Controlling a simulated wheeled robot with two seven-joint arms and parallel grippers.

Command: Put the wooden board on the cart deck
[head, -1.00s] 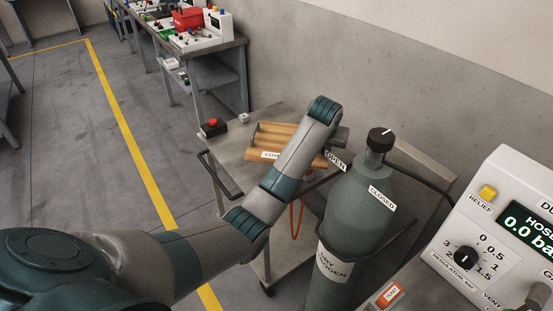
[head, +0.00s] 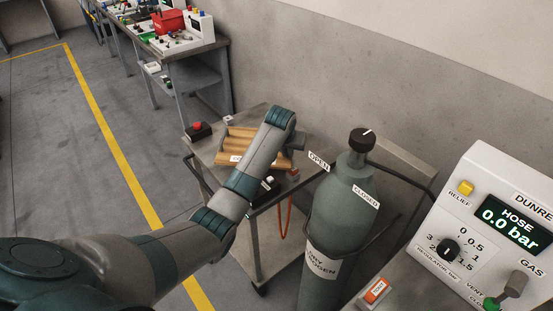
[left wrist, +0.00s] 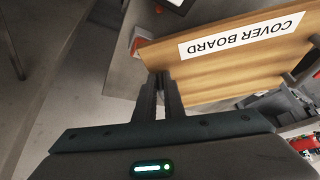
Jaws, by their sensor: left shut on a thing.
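The wooden board (head: 240,146) is a light brown piece with a white label reading COVER BOARD, over the grey cart deck (head: 205,151) in the head view. Whether it rests on the deck or hangs just above it, I cannot tell. In the left wrist view the board (left wrist: 215,68) fills the upper right, its label upside down. My left gripper (left wrist: 160,82) is shut on the board's edge there. In the head view my own left arm hides part of the board and most of the gripper. My right gripper is in neither view.
A red button box (head: 199,130) stands at the deck's left corner. Small items (head: 268,183) lie near the front edge. A green gas cylinder (head: 338,215) stands right of my arm, near a regulator panel (head: 490,225). A workbench (head: 190,52) is behind.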

